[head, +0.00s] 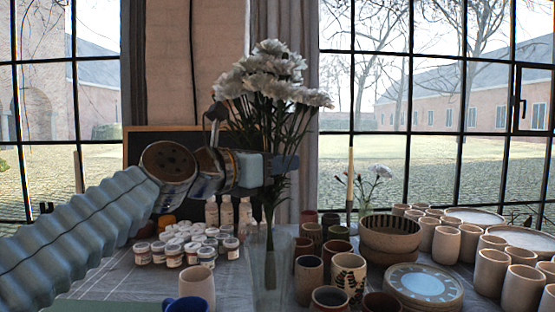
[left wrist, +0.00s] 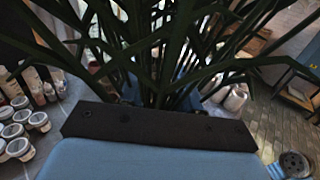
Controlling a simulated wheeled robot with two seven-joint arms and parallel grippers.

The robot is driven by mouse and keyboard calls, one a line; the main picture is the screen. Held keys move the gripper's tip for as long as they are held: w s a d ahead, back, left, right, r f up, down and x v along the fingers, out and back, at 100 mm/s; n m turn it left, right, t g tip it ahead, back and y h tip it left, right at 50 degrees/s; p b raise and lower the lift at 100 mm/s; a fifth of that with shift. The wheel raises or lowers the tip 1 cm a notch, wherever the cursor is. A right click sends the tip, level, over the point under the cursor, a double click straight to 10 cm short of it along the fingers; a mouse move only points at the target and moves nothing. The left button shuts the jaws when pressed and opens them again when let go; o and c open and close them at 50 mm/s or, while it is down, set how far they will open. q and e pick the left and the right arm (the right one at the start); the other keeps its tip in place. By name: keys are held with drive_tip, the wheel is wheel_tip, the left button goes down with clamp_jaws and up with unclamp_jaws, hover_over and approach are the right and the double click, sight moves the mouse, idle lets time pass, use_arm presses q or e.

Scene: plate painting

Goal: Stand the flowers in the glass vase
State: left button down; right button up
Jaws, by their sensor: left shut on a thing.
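The bunch of white flowers (head: 268,80) stands upright in my left gripper (head: 278,168), blooms up and stems down. My left gripper is shut around the green stems, which also fill the left wrist view (left wrist: 155,70) in front of the gripper (left wrist: 165,105). The clear glass vase (head: 256,268) stands on the table below the gripper. The stem ends overlap the vase's outline in the head view; how deep they are in it is hard to tell. The vase cannot be made out in the left wrist view. My right gripper is not in view.
Several small paint jars (head: 190,245) stand left of the vase, with white bottles (head: 227,212) behind. A beige cup (head: 197,288) is in front. Close on the right are cups, a striped bowl (head: 390,238) and stacked plates (head: 423,288). Clear room around the vase is narrow.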

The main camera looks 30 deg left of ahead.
use_arm(q)
wheel_tip(320, 180, down, 7)
drive_tip(key=b, duration=0.5)
drive_tip(key=shift+f, duration=0.15)
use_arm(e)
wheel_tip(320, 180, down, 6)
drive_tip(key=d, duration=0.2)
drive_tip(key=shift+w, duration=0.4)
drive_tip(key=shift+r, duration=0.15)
use_arm(q)
drive_tip(key=c, duration=0.7)
unclamp_jaws()
drive_tip(key=shift+s, duration=0.1)
drive_tip(key=v, duration=1.3)
drive_tip(key=shift+s+a, duration=0.15)
drive_tip(key=shift+s, duration=0.15)
drive_tip(key=shift+p+v, duration=0.65)
drive_tip(key=shift+v, duration=5.35)
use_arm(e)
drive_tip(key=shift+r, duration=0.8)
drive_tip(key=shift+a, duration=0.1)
